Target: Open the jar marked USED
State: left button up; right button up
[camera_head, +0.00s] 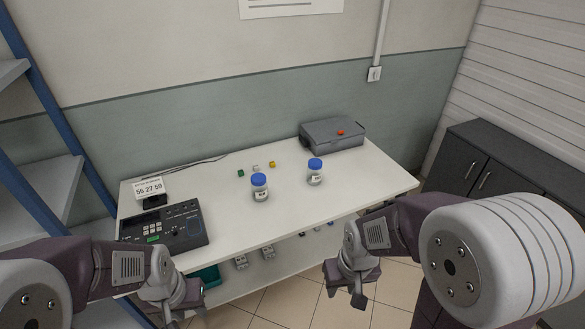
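Two clear jars with blue lids stand upright on the white table. One jar (260,192) is near the middle, and the other jar (315,177) is to its right and a little farther back. Both lids are on. Each jar has a small white label, too small to read with certainty, so I cannot tell which is marked USED. My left gripper (186,303) is in front of the table's front edge at the lower left, empty, its fingers apart. My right gripper (352,284) is in front of the table at the lower right, also empty and apart. Neither touches a jar.
A dark device with buttons (165,224) and a small display (149,188) occupy the table's left end. Small green, white and yellow cubes (255,168) lie behind the jars. The front right tabletop is clear.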

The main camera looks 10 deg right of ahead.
aim_at(313, 177)
jog(key=i+l+u, duration=0.15)
jog(key=i+l, duration=0.3)
jog(key=i+l+u, duration=0.15)
jog(key=i+l, duration=0.25)
jog(key=i+l+u, duration=0.15)
jog(key=i+l, duration=0.25)
jog(key=l, duration=0.2)
